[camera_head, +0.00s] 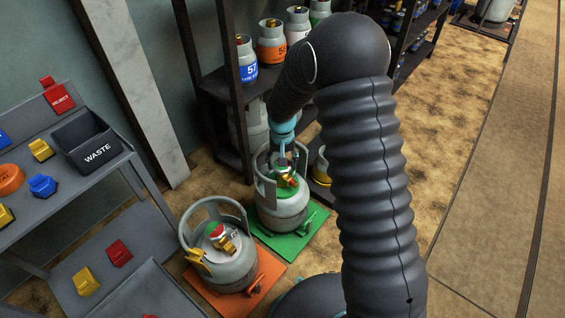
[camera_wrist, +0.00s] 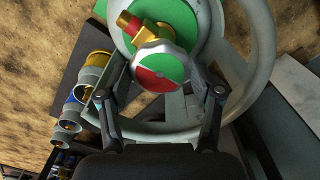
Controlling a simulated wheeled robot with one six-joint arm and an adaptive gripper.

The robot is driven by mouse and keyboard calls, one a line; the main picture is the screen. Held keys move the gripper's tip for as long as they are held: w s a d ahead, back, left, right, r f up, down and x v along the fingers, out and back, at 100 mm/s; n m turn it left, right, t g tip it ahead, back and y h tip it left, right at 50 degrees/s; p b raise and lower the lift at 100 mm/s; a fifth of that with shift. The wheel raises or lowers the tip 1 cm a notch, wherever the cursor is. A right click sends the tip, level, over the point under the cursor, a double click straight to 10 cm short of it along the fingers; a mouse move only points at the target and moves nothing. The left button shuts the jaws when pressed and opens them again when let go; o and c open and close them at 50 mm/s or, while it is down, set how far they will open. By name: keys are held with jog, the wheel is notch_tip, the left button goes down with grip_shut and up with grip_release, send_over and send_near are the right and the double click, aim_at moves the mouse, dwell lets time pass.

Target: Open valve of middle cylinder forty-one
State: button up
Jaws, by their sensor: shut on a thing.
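A grey cylinder (camera_head: 281,212) with a carrying collar stands upright on a green mat. My gripper (camera_head: 285,158) reaches down inside the collar from above. In the wrist view the fingers of my gripper (camera_wrist: 163,82) stand on either side of the knob, shut on it. The fingertips are partly hidden by the knob. I cannot read a number on this cylinder.
Another grey cylinder (camera_head: 232,272) with a brass valve stands on an orange mat in front. A dark shelf (camera_head: 235,110) with several cylinders is behind. At left, a grey bench holds a black WASTE bin (camera_head: 88,142) and coloured blocks. Open floor lies right.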

jog(key=n, duration=0.7)
jog(key=shift+s+b, duration=0.15)
jog(key=shift+b, duration=0.15)
jog(key=n, duration=0.4)
jog(key=shift+n, duration=2.1)
jog(key=o, duration=1.1)
jog(key=shift+a, duration=0.1)
jog(key=shift+o, duration=0.2)
